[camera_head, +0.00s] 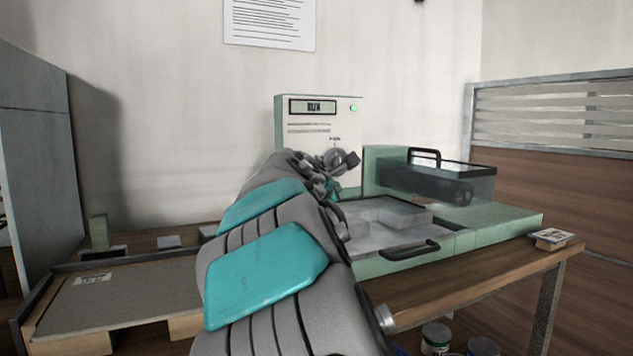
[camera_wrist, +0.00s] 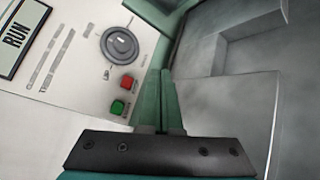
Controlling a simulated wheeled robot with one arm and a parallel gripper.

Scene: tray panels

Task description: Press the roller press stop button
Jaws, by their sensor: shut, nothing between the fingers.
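The roller press has a pale upright control panel (camera_head: 318,132) in the head view, with a dark display and a lit green lamp (camera_head: 353,108). In the wrist view the display (camera_wrist: 15,40) reads RUN. Below a dark round dial (camera_wrist: 119,46) are a red button (camera_wrist: 127,82), which looks like the stop button, and a green button (camera_wrist: 118,107). My gripper (camera_wrist: 161,78) is shut and empty, its narrow green fingers just right of the two buttons in the picture. Contact with the panel cannot be told. In the head view my arm hides the buttons.
Right of the panel is the press roller (camera_head: 430,184) under a clear guard with a black handle (camera_head: 425,155). A grey tray (camera_head: 390,245) with another handle lies in front. A small labelled block (camera_head: 551,238) sits at the table's right edge. A flat board (camera_head: 115,295) lies at left.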

